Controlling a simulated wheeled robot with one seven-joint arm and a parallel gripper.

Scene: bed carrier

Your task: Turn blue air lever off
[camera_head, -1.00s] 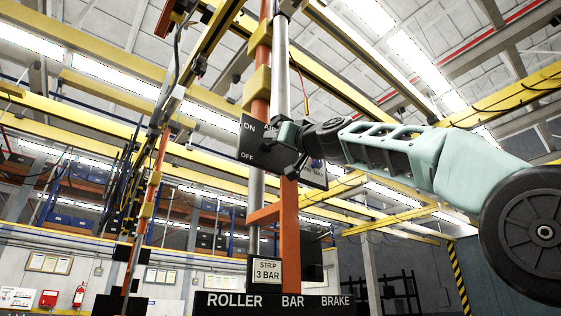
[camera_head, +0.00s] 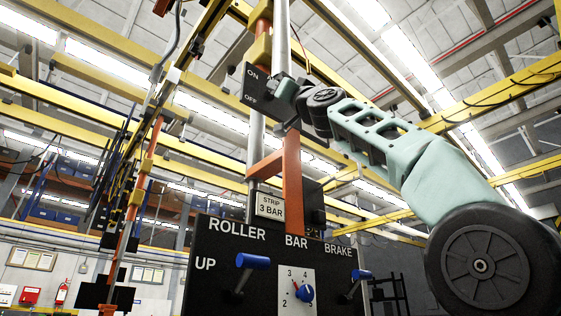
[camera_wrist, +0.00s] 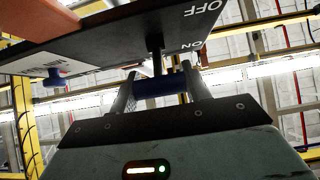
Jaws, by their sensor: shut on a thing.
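The black air panel (camera_head: 255,90) with ON above OFF is mounted high on the orange and grey posts in the head view. In the wrist view the panel (camera_wrist: 120,35) shows its lettering upside down. The blue air lever (camera_wrist: 160,88) hangs on a dark stem from this panel, between the two fingers. My gripper (camera_wrist: 158,86) is shut on the lever. In the head view my gripper (camera_head: 284,88) is at the panel's right side, level with the space between ON and OFF. The lever itself is hidden there by the gripper.
A second blue knob (camera_wrist: 53,78) sits on a white label of the panel, left in the wrist view. Below is a black control box (camera_head: 215,265) with two blue levers and a blue dial. An orange post (camera_head: 291,180) stands close under my gripper.

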